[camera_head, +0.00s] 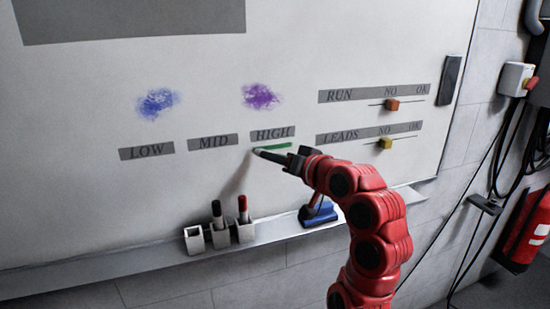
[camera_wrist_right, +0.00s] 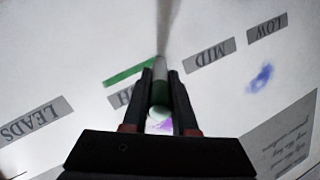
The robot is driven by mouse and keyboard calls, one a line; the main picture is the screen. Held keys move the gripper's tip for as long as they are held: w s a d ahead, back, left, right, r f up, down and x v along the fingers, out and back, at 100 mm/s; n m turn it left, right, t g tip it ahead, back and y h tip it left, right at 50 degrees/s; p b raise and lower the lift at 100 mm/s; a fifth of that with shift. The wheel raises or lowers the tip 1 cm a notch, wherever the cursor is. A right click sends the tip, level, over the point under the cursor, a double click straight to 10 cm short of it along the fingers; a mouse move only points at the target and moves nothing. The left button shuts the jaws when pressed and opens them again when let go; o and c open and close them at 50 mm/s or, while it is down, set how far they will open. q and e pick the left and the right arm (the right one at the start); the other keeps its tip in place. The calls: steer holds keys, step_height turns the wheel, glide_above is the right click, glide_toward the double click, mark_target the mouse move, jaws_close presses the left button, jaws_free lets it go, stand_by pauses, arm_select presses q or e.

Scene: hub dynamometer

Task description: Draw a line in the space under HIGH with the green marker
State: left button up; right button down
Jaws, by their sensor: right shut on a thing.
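The HIGH label (camera_head: 272,134) is a grey strip on the whiteboard (camera_head: 60,120). A green line (camera_head: 276,148) runs under it; it also shows in the wrist view (camera_wrist_right: 130,74). My right gripper (camera_head: 285,157) is in front of the board just below HIGH. It is shut on the green marker (camera_wrist_right: 160,92), whose pale front end (camera_head: 258,151) points at the left end of the line. I cannot tell whether the tip touches the board. My left gripper is not in view.
LOW (camera_head: 147,152) and MID (camera_head: 213,142) labels sit left of HIGH. Purple (camera_head: 261,96) and blue (camera_head: 157,102) smudges are above. Marker holders (camera_head: 220,237), two holding markers, stand on the ledge (camera_head: 110,265). A blue eraser-like thing (camera_head: 320,215) lies beside my arm.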

steer(key=s+d+p, duration=0.2)
steer(key=s+p, duration=0.2)
steer(key=s, duration=0.4)
steer(key=shift+d+p, duration=0.3)
steer(key=shift+p, duration=0.1)
steer(key=shift+s, duration=0.1)
stand_by(0.4)
